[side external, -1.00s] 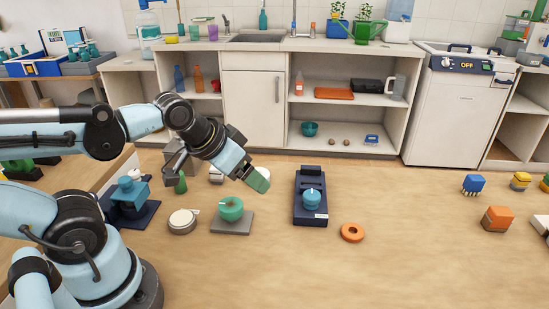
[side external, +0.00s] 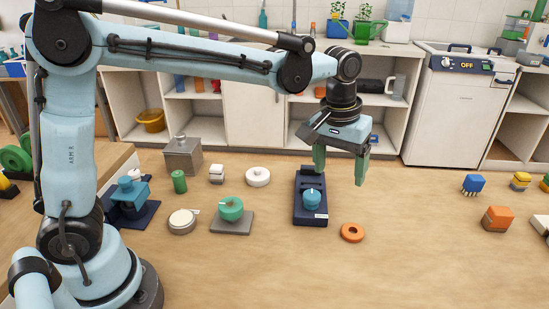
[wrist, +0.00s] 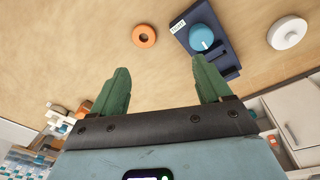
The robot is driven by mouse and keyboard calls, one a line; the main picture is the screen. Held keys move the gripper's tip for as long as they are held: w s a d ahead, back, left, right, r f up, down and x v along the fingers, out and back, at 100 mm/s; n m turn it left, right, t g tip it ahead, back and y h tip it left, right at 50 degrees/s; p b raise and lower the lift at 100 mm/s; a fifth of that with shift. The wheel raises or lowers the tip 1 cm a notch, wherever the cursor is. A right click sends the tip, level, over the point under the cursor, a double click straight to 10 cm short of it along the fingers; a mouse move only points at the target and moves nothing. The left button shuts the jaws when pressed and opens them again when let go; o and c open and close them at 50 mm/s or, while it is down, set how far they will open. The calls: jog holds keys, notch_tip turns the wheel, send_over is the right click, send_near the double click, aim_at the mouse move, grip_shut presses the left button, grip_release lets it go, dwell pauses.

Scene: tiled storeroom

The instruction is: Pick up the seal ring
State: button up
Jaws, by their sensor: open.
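The seal ring is an orange ring (side external: 352,232) lying flat on the wooden surface, to the right of a dark blue base (side external: 309,214) with a light blue knob (side external: 312,198). It also shows in the wrist view (wrist: 144,36), ahead of and between the two fingers. My gripper (side external: 340,170) points down with its green fingers spread wide and empty. It hangs above and behind the ring in the side view, apart from it. In the wrist view my gripper (wrist: 163,80) has only bare surface between the fingertips.
A green round part on a grey plate (side external: 231,224), a cream disc (side external: 182,221) and a white disc (side external: 258,176) sit to the left. An orange block (side external: 497,219) and a blue block (side external: 473,184) lie at the right. The surface around the ring's right and front is clear.

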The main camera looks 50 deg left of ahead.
jog(key=w+d+f+g, duration=0.1)
jog(key=w+d+f, duration=0.1)
jog(key=d+f, duration=0.1)
send_over(354, 224)
jog(key=s+d, duration=0.1)
jog(key=s, duration=0.2)
jog(key=shift+n, duration=0.3)
jog(key=f, duration=0.6)
jog(key=shift+w+f, duration=0.25)
jog(key=shift+f, duration=0.15)
jog(key=shift+w+f, duration=0.2)
jog(key=shift+f, duration=1.15)
jog(key=shift+w+f, duration=0.2)
jog(key=shift+f, duration=1.1)
jog(key=c, duration=1.1)
